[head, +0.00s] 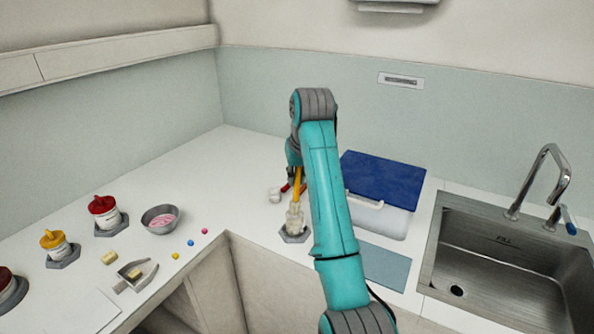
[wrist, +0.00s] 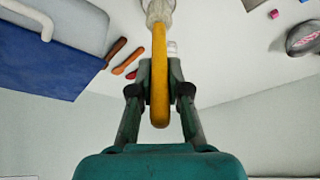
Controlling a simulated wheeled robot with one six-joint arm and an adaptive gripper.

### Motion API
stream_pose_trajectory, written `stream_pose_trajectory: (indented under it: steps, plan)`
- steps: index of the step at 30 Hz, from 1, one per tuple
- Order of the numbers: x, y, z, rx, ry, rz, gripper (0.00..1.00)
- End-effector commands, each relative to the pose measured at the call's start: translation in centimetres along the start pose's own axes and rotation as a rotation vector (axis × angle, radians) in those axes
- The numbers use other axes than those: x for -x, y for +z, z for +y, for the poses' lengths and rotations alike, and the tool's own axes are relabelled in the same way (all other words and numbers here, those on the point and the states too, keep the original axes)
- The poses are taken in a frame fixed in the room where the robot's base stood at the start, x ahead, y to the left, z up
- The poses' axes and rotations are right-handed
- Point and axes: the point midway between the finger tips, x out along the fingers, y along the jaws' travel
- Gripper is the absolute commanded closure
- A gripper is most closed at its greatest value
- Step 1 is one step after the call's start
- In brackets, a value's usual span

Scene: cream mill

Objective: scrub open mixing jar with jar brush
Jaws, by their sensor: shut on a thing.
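My gripper (head: 295,172) is shut on the yellow handle of the jar brush (head: 299,180). In the wrist view my gripper (wrist: 161,72) has a finger on each side of the yellow handle (wrist: 159,85). The brush points down, slightly tilted, into a pale, cloudy open mixing jar (head: 295,218). The jar stands on a grey hexagonal base (head: 294,236) near the counter's front edge. The jar also shows at the top of the wrist view (wrist: 160,10). The bristles cannot be told apart from the jar.
A blue-lidded box (head: 384,174) and a blue-grey mat (head: 383,266) lie to the right, then a sink (head: 490,240) with a tap. Small white pots (head: 274,195) stand behind the jar. On the left counter are a bowl (head: 160,219), lidded jars and small coloured balls.

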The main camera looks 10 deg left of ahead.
Motion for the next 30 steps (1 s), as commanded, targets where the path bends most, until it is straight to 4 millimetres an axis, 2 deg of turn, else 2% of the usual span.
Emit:
stream_pose_trajectory:
  steps: [30]
  plan:
    - [-5.3,2.2,0.2,0.0,0.0,0.0,1.0]
